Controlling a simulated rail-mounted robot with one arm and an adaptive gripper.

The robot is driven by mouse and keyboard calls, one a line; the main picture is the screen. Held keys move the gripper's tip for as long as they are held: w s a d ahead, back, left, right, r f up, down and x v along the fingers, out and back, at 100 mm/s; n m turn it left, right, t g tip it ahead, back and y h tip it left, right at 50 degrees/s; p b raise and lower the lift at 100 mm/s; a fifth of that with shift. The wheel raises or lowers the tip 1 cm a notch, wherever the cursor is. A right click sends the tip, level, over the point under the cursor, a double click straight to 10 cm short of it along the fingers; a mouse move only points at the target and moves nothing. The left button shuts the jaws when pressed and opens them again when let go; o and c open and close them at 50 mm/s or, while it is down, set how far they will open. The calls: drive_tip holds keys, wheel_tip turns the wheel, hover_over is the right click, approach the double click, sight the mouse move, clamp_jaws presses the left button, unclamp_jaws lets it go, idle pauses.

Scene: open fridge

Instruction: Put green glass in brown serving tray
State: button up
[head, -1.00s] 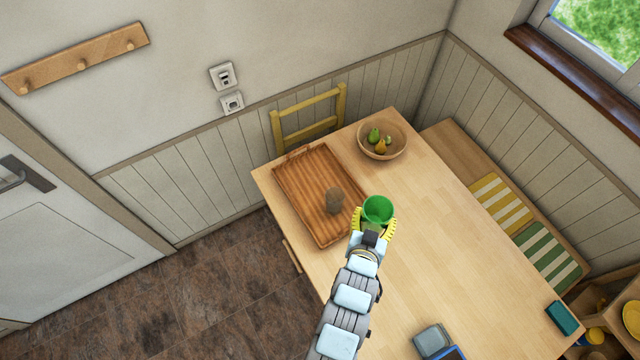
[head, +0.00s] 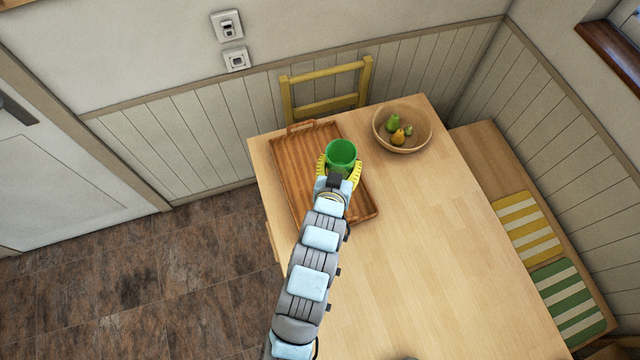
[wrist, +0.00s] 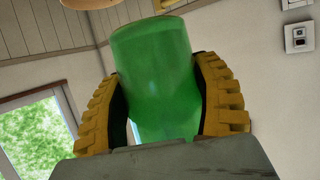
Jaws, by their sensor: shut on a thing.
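The green glass (head: 341,152) is held by my gripper (head: 340,172), whose yellow fingers close around it from both sides. In the head view it overlaps the right part of the brown serving tray (head: 292,165); its height above the tray is hard to judge. In the wrist view the glass (wrist: 155,75) stands between the two yellow fingers of my gripper (wrist: 160,100). My gripper and arm cover part of the tray.
A wooden bowl (head: 381,139) with pears stands right of the tray. A yellow chair (head: 325,75) is behind the table. The wooden table (head: 440,230) is clear to the right. A bench with striped cushions (head: 530,230) runs along the right wall.

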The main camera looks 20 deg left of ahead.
drive_tip(key=a+f+n+y+b, duration=0.2)
drive_tip(key=a+f+b, duration=1.1)
drive_tip(key=a+b, duration=0.2)
drive_tip(key=b, duration=0.3)
hover_over(305, 161)
drive_tip(key=s, duration=0.1)
drive_tip(key=shift+g, duration=0.4)
wheel_tip(305, 161, down, 8)
drive_tip(key=shift+r, duration=0.1)
drive_tip(key=shift+w+a+f+y, duration=0.1)
drive_tip(key=shift+w+f+y, duration=0.15)
drive_tip(key=shift+f, duration=0.3)
drive_tip(key=shift+w+f, duration=0.3)
drive_tip(key=shift+f, duration=0.05)
drive_tip(key=shift+f+b, duration=0.35)
drive_tip(key=shift+f, duration=1.05)
drive_tip(key=shift+f, duration=0.15)
drive_tip(key=o, duration=1.3)
